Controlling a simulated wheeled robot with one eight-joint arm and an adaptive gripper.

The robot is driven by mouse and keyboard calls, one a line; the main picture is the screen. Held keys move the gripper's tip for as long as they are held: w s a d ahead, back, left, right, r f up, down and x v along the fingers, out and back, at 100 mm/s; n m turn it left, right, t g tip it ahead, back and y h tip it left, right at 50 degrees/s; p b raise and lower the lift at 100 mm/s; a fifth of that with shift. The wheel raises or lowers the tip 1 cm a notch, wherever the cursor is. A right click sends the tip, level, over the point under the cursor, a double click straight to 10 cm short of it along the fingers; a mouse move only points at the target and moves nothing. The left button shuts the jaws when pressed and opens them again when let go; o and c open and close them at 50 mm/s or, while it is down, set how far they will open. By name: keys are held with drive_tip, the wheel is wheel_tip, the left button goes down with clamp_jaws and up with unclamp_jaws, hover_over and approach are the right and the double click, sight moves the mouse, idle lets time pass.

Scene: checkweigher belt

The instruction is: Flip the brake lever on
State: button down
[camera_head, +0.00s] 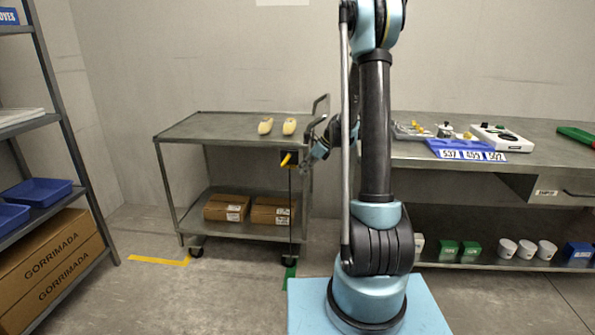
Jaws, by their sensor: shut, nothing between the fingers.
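The yellow brake lever (286,159) sticks out from a small black box at the right front corner of the grey metal cart (215,135). It slants down and to the left. A thin dark rod runs down from the box to a green piece near the floor by the caster. My gripper (306,168) is shut and empty, just right of the lever. It looks close to the box, but I cannot tell whether it touches. My own arm hides part of the wrist, and the fingertips are small and dark.
Two pale yellow objects (289,126) lie on the cart's top, with cardboard boxes (226,207) below. The cart's upright handle (320,105) stands near my wrist. A workbench (540,135) with parts is at right, a shelf rack (75,140) at left. Floor before the cart is clear.

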drive_tip(key=d+f+v, duration=0.1)
drive_tip(key=v, duration=0.7)
drive_tip(key=s+r+n+h, duration=0.2)
drive_tip(key=s+r+n, duration=0.3)
drive_tip(key=s, duration=0.6)
drive_tip(key=s+d+f+n+h, duration=0.1)
drive_tip(key=s+n, duration=0.4)
drive_tip(key=s, duration=0.5)
drive_tip(key=s+d+f+n+h, duration=0.2)
drive_tip(key=s+d+n, duration=0.2)
drive_tip(key=s, duration=0.6)
drive_tip(key=s+d+f+n+h, duration=0.2)
drive_tip(key=s+n, duration=0.6)
drive_tip(key=s, duration=0.2)
drive_tip(key=shift+s+d+f+t, duration=0.15)
drive_tip(key=shift+s+f+t, duration=0.15)
drive_tip(key=shift+s+f, duration=0.1)
drive_tip(key=shift+w, duration=0.1)
drive_tip(key=shift+w+f, duration=0.15)
drive_tip(key=shift+w, duration=0.2)
